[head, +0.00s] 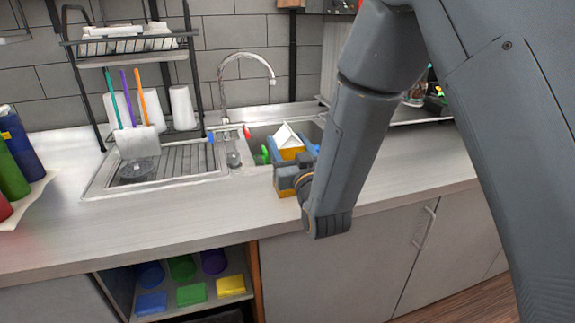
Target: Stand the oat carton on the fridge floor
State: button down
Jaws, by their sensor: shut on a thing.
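The oat carton (289,152), with a white gable top and an orange-yellow body, is in the head view in front of the sink. It looks upright. My gripper (293,170) is shut on it around its middle, and part of the carton shows below the fingers. My gripper and wrist hide much of the carton. It is at the counter's front edge, and I cannot tell whether its base touches the counter. No fridge or fridge floor is recognisable in this view.
The sink basin (262,133) and tap (222,85) are behind the carton. A dish rack (130,45) stands at the back left. Coloured bottles (20,150) stand at the far left. The counter front (150,225) is clear. An open shelf (180,270) below holds coloured items.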

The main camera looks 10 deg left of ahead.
jog(key=shift+r, duration=0.15)
jog(key=shift+r+b, duration=1.1)
jog(key=shift+r, duration=3.85)
